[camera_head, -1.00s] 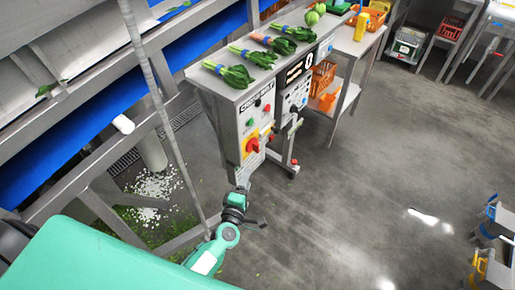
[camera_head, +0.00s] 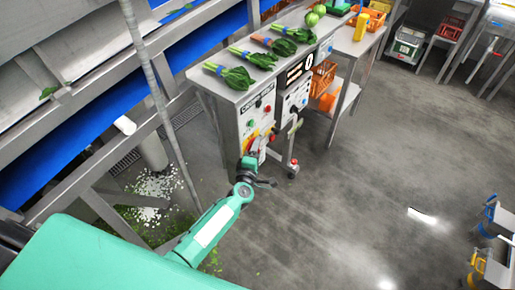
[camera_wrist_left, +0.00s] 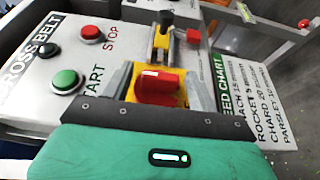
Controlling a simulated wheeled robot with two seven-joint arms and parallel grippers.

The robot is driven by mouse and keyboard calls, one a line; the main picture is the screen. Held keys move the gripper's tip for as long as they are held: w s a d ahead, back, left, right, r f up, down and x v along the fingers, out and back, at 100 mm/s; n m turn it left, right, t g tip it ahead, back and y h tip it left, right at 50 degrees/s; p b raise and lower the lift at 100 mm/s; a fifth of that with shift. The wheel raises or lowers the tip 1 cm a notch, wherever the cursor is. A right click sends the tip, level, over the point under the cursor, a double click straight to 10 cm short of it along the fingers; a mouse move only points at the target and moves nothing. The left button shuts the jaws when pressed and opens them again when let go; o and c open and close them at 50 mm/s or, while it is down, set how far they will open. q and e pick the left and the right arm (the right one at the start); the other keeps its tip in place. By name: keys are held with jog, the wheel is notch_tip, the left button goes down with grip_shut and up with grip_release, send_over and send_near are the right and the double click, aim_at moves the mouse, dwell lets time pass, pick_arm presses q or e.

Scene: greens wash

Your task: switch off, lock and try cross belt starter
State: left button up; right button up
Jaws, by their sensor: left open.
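The cross belt starter box (camera_head: 257,110) hangs at the front end of the steel counter. In the left wrist view it shows a green START button (camera_wrist_left: 65,81), a red STOP button (camera_wrist_left: 91,34), a black button (camera_wrist_left: 47,50) and a red rotary handle (camera_wrist_left: 158,88) on a yellow plate. My left gripper (camera_head: 252,163) is in front of the lower part of the box. Its open jaws (camera_wrist_left: 160,85) stand on either side of the red handle in the wrist view; whether they touch it I cannot tell. My right gripper is out of view.
Bunches of greens (camera_head: 238,77) lie on the counter (camera_head: 213,75) above the box. A second control panel (camera_head: 293,95) stands to the right.

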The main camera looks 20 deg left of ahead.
pick_arm(q)
jog(key=shift+w, duration=0.35)
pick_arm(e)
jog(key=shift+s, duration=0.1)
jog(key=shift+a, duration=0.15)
pick_arm(q)
jog(key=c, duration=1)
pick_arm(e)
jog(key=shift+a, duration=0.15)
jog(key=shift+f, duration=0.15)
